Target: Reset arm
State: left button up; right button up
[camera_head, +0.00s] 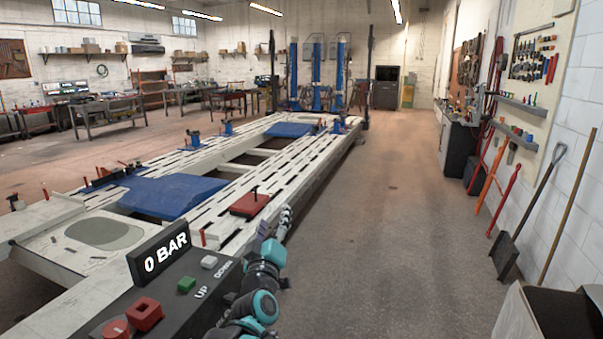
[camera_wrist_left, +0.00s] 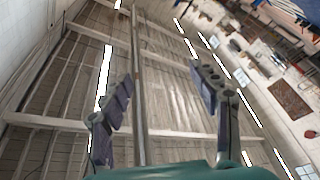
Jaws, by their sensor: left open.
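My left arm rises from the bottom middle of the head view, with teal and black joints. Its left gripper (camera_head: 274,229) is up beside the near right edge of the frame bench (camera_head: 300,165), with its fingers spread. In the left wrist view the gripper (camera_wrist_left: 160,95) is open, with two dark fingers wide apart and nothing between them. That camera looks at the ceiling beams and light strips. My right gripper is in neither view.
A control box (camera_head: 165,291) with a "0 BAR" display (camera_head: 160,255), red, green and white buttons stands close left of my arm. A red block (camera_head: 249,205) lies on the bench. Shovel (camera_head: 522,222) and tools line the right wall; a dark bin (camera_head: 560,310) stands bottom right. The aisle floor is clear.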

pick_arm(q)
jog(key=s+a+f+m+g, duration=0.2)
jog(key=s+a+f+g, duration=0.1)
jog(key=s+f, duration=0.6)
jog(key=s+a+f+m+g, duration=0.3)
jog(key=s+f, duration=0.5)
jog(key=s, duration=0.5)
jog(key=s+a+f+m+g+y, duration=0.1)
jog(key=s+a+f+m+g, duration=0.2)
jog(key=s+a+f+g, duration=0.2)
jog(key=s+f+g, duration=0.2)
jog(key=s+f, duration=0.2)
jog(key=s, duration=0.1)
jog(key=shift+s+f, duration=0.35)
jog(key=shift+s, duration=0.05)
jog(key=shift+d, duration=0.1)
